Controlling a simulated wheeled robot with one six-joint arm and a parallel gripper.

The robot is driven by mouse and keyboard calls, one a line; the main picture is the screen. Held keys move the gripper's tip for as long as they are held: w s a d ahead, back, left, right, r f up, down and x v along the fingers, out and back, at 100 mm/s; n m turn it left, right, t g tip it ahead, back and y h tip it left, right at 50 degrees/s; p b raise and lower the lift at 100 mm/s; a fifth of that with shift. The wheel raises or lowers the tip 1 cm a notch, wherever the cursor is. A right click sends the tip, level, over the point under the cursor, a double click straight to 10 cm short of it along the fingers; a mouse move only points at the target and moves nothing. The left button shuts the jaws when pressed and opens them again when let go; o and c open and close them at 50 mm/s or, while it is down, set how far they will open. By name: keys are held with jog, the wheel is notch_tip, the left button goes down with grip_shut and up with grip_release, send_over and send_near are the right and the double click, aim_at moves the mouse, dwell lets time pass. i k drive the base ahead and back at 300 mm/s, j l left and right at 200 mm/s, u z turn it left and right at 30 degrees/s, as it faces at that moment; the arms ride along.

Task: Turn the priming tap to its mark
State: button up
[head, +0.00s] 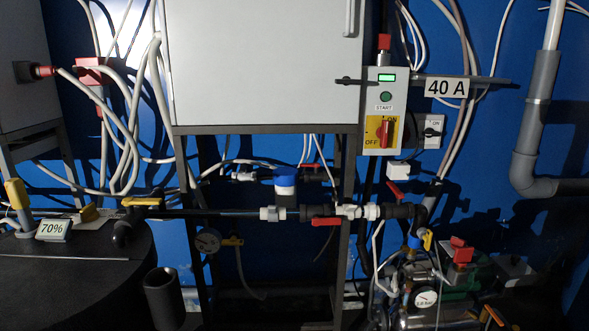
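Several taps show in the head view, and I cannot tell which is the priming tap; no mark is readable beside any of them. On the pipe run are a red-handled tap (327,221) below the pipe and another red handle (396,189) raised at a slant further right. A yellow-handled tap (142,201) lies along the pipe at the left. A small yellow lever (427,240) stands near upright above the pump (430,299). A red-topped valve (461,250) and a low yellow lever (495,316) are also by the pump. My gripper is not in view.
A grey cabinet (265,65) on a metal frame fills the upper middle. A switch box (382,115) and a "40 A" sign (446,87) are right of it.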

aim_at(395, 282)
jog(key=i+l, duration=0.8)
jog(key=l+u, duration=0.05)
jog(key=l, duration=0.05)
